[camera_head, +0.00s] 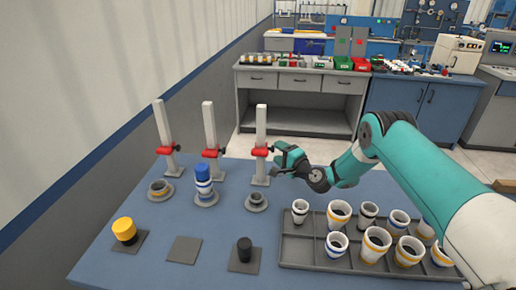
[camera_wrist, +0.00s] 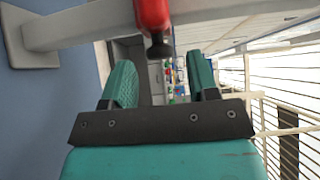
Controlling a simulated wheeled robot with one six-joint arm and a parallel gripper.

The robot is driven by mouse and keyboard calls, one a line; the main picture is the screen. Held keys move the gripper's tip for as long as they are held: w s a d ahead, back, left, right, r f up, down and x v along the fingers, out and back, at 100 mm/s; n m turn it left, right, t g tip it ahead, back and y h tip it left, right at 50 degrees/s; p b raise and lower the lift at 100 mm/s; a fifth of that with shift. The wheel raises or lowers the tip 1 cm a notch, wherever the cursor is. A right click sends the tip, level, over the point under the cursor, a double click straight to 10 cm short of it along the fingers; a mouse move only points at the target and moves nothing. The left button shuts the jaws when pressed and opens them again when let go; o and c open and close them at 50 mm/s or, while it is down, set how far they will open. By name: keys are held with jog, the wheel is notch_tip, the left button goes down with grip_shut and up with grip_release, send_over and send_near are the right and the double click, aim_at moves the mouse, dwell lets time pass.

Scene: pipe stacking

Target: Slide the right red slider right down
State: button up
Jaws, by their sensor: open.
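The right red slider (camera_head: 260,151) sits around the middle of the rightmost pale post (camera_head: 261,122), with a dark knob on its right side. In the wrist view the red slider (camera_wrist: 152,14) is at the top centre, with its dark knob (camera_wrist: 159,49) pointing towards my gripper. My gripper (camera_head: 279,160) is just right of the slider. Its two teal fingers (camera_wrist: 160,70) are spread apart, and nothing is held between them. The knob lines up with the gap between the fingertips; whether it touches either finger I cannot tell.
Two more posts with red sliders (camera_head: 165,150) (camera_head: 211,153) stand to the left. Ringed bases (camera_head: 256,204) lie in front of the posts. A grey tray (camera_head: 300,256) of several cups fills the right of the blue table (camera_head: 108,272). A yellow piece (camera_head: 124,228) stands front left.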

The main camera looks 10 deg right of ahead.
jog(key=shift+x, duration=1)
jog(key=shift+a, duration=0.2)
jog(key=shift+c, duration=0.5)
jog(key=shift+a, duration=0.15)
grip_shut()
notch_tip(320, 180, down, 4)
jog(key=b, duration=0.4)
jog(key=shift+s+r, duration=0.15)
jog(key=shift+r, duration=0.05)
jog(key=shift+o, duration=0.5)
grip_release()
jog(key=shift+f, duration=0.1)
